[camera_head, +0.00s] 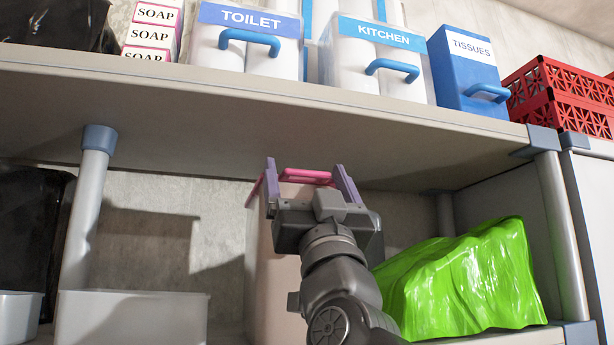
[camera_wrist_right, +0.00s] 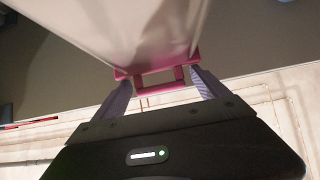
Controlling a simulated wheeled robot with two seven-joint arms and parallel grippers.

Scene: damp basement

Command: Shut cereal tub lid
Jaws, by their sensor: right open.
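A tall pale pink cereal tub (camera_head: 268,295) stands on the lower shelf, with a darker pink top edge and a pink handle (camera_head: 306,176). My right gripper (camera_head: 306,166) is in front of the tub and hides much of it. Its two purple fingers are apart, one on each side of the pink handle. In the right wrist view the open fingers (camera_wrist_right: 160,80) reach toward the pink handle frame (camera_wrist_right: 152,78), with the pale tub panel (camera_wrist_right: 140,30) beyond it. Whether the lid is raised or down I cannot tell. My left gripper is not in view.
A bright green bag (camera_head: 465,280) lies right of the tub. A white bin (camera_head: 130,318) stands to the left. The upper shelf (camera_head: 270,105) hangs close above my fingers. A shelf post (camera_head: 85,215) stands left, another (camera_head: 562,235) right.

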